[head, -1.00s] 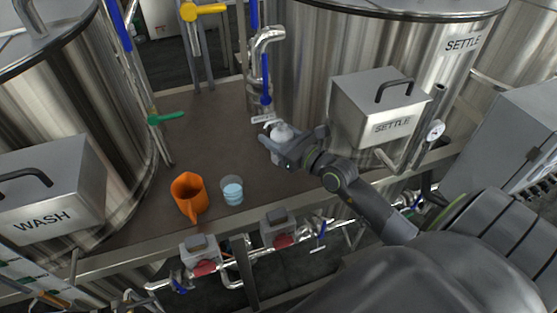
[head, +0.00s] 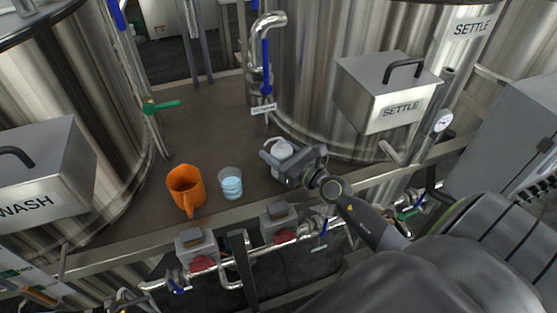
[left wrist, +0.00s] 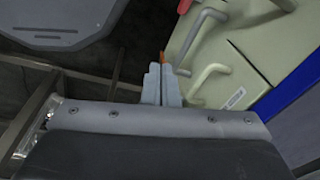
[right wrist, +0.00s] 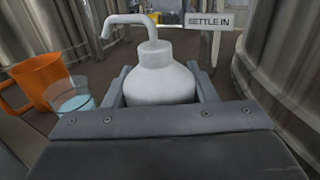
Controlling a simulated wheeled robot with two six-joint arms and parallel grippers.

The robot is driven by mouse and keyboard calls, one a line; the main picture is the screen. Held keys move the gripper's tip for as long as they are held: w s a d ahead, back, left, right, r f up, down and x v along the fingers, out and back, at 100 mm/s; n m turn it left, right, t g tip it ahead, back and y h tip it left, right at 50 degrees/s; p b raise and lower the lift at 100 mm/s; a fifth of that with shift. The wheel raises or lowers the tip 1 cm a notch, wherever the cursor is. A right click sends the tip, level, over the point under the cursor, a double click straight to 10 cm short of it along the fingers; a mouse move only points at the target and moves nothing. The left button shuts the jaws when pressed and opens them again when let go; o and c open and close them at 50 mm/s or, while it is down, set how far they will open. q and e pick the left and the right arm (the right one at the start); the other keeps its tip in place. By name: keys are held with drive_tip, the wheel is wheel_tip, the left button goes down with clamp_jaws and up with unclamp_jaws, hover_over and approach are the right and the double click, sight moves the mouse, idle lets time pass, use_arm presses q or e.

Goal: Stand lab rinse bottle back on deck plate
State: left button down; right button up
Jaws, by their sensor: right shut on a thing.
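The white lab rinse bottle (head: 282,152) with its bent spout is upright in my right gripper (head: 280,165), over the brown deck plate (head: 205,135). In the right wrist view the bottle (right wrist: 158,82) sits between the two fingers, which are shut on its body. Its base is hidden, so I cannot tell whether it touches the plate. My left gripper (left wrist: 161,84) shows only in the left wrist view, with its fingers together and nothing visible between them.
An orange jug (head: 186,188) and a clear cup of blue liquid (head: 231,183) stand left of the bottle near the plate's front edge. A blue-handled pipe (head: 266,65) rises behind. The SETTLE tank (head: 335,110) is close on the right. Bare plate lies behind the jug.

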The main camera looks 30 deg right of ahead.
drive_tip(key=shift+d+f+b, duration=0.2)
drive_tip(key=shift+f+b, duration=0.15)
drive_tip(key=shift+f, duration=0.4)
use_arm(q)
drive_tip(key=shift+f, duration=0.65)
use_arm(e)
drive_tip(key=shift+f, duration=0.15)
drive_tip(key=o, duration=1.1)
use_arm(q)
drive_tip(key=shift+f, duration=0.1)
use_arm(e)
drive_tip(key=shift+o, duration=0.2)
drive_tip(key=shift+s+r, duration=0.15)
drive_tip(key=shift+r, duration=0.05)
